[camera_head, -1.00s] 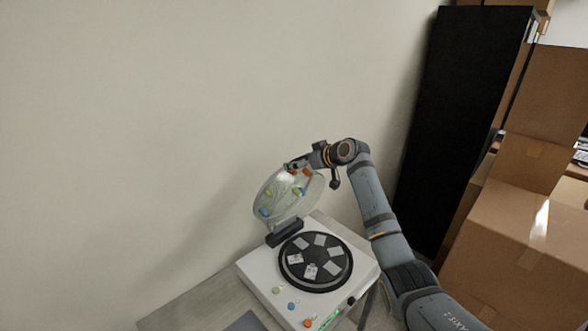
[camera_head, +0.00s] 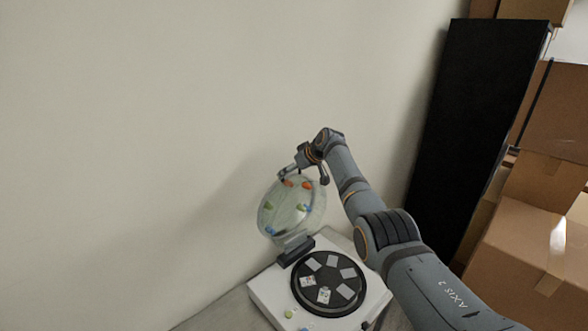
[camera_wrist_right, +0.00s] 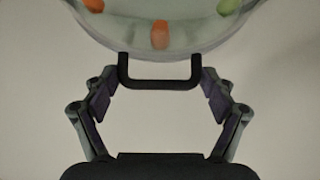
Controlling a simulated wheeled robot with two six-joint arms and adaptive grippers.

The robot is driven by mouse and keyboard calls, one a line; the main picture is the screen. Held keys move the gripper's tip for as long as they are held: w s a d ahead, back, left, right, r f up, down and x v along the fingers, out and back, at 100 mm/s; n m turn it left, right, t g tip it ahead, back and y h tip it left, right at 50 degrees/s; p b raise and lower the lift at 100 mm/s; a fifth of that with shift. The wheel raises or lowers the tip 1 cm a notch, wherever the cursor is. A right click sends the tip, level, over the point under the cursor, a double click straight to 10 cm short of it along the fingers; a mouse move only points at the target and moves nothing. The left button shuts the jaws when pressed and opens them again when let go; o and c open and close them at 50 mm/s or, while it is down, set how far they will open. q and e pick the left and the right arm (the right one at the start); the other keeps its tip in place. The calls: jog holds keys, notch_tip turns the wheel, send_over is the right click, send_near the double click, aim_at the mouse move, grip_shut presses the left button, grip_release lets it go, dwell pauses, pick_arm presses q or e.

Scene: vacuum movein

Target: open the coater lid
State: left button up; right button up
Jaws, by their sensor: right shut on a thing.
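The coater (camera_head: 375,301) is a white box on a table, with a black round plate (camera_head: 318,308) carrying several small pale pieces on its top. Its clear round lid (camera_head: 290,215) stands raised, steeply tilted, on a dark hinge block (camera_head: 296,252) at the back edge. My right gripper (camera_head: 291,173) is at the lid's upper edge. In the right wrist view, the gripper (camera_wrist_right: 160,98) has its fingers on both ends of the lid's black U-shaped handle (camera_wrist_right: 160,84). My left gripper is not in view.
A plain wall (camera_head: 150,120) stands close behind the lid. A tall black panel (camera_head: 475,130) and stacked cardboard boxes (camera_head: 520,245) stand at the right. Little of the table (camera_head: 225,312) shows, left of the coater.

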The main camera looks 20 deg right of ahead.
jog(key=shift+f, duration=0.2)
jog(key=shift+s, duration=0.1)
jog(key=o, duration=1.4)
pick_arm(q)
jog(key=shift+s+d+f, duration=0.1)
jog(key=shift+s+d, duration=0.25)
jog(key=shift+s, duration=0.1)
pick_arm(e)
jog(key=shift+r, duration=0.1)
jog(key=shift+s+d+r, duration=0.1)
jog(key=shift+s+r, duration=0.1)
jog(key=shift+r, duration=0.15)
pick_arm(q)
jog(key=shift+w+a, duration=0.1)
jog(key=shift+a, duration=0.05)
pick_arm(e)
jog(key=v, duration=1.1)
jog(key=shift+s, duration=0.1)
